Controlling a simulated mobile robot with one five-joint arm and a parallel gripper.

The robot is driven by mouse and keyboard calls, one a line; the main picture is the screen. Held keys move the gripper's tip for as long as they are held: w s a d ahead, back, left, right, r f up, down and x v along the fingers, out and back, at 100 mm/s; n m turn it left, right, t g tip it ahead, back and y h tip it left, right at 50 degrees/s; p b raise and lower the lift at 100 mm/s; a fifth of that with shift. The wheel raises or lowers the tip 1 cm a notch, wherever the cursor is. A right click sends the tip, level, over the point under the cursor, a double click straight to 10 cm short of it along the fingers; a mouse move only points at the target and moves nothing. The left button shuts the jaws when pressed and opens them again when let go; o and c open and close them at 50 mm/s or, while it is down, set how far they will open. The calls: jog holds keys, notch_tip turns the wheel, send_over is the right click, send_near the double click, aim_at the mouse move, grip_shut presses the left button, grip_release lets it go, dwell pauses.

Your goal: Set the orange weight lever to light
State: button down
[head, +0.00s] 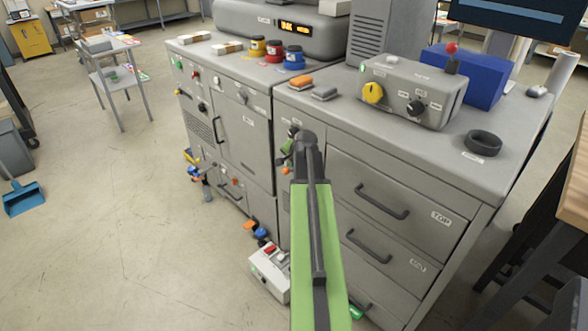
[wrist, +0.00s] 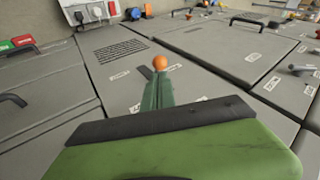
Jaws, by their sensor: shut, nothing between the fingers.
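The orange ball knob of a lever (head: 286,170) shows beside the front of the grey cabinet, just below my gripper (head: 287,149) in the head view. In the wrist view the orange knob (wrist: 160,62) sits right at the tip of my gripper (wrist: 158,92), whose green fingers are shut with nothing between them. The fingers hide the lever's shaft and its base. Whether the fingertips touch the knob cannot be told. Small white labels lie on the grey panel around it, too blurred to read, so the lever's setting cannot be told.
A drawer cabinet (head: 385,235) with black handles stands right of my arm. Blue and orange knobs (head: 255,228) and a grey box (head: 268,275) are low by the cabinet. A control box (head: 410,90) stands on top. The floor at left (head: 95,220) is clear.

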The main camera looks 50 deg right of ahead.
aim_at(287, 170)
jog(key=b+x, duration=0.3)
jog(key=x, duration=0.3)
jog(key=shift+f+b, duration=0.15)
jog(key=shift+b, duration=0.2)
jog(key=shift+w+d+f, duration=0.15)
jog(key=shift+w+f, duration=0.1)
jog(key=shift+r, duration=0.1)
